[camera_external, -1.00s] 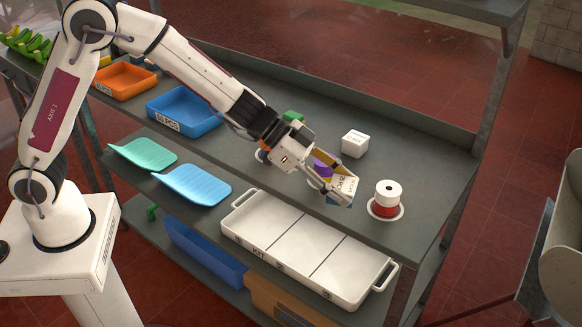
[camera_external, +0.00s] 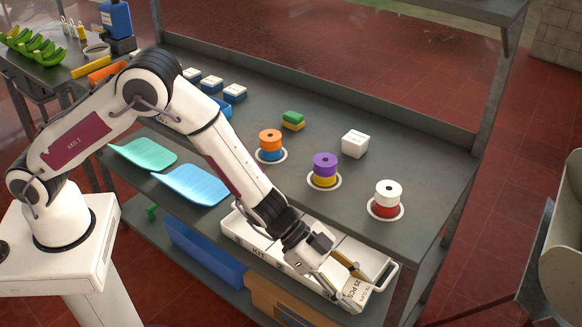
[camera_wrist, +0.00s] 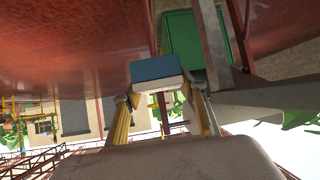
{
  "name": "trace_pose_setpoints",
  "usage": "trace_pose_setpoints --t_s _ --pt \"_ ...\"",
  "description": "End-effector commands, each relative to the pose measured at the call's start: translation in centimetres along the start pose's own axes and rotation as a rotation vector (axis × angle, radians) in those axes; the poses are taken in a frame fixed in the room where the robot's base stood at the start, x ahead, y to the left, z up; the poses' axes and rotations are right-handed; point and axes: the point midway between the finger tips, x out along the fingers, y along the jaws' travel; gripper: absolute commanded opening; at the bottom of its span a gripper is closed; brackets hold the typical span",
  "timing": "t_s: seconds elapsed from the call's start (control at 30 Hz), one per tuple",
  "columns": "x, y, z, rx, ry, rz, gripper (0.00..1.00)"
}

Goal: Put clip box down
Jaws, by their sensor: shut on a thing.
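The clip box (camera_external: 359,293) is white with a "25 PCS" label and is tilted. My gripper (camera_external: 343,284) is shut on it, over the front right end of the white kit tray (camera_external: 376,262). I cannot tell from this view whether the box touches the tray. The arm and gripper hide part of the tray's middle and right compartments. In the wrist view the clip box (camera_wrist: 157,70) shows its blue face and a white side between the yellow-padded fingers.
Spool stacks of orange and blue (camera_external: 269,145), purple and yellow (camera_external: 324,170), and white and red (camera_external: 387,200) stand behind the tray. A white block (camera_external: 355,144) and a green-yellow block (camera_external: 292,120) lie farther back. Blue (camera_external: 190,184) and teal (camera_external: 143,153) chutes are at left.

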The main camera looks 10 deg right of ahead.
Motion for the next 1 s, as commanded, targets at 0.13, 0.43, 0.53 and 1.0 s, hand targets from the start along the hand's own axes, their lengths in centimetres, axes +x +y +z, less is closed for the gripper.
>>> trace_pose_setpoints --t_s 0.13,0.43,0.53,1.0 --pt "1.6 -2.2 2.7 -0.038 -0.002 -0.052 0.17" --pt "3.4 -8.2 8.4 -0.134 -0.002 -0.193 0.17" --pt "3.5 -10.7 10.6 -0.172 -0.001 -0.249 0.17" --pt "1.6 -21.9 21.8 -0.358 -0.001 -0.523 0.17"
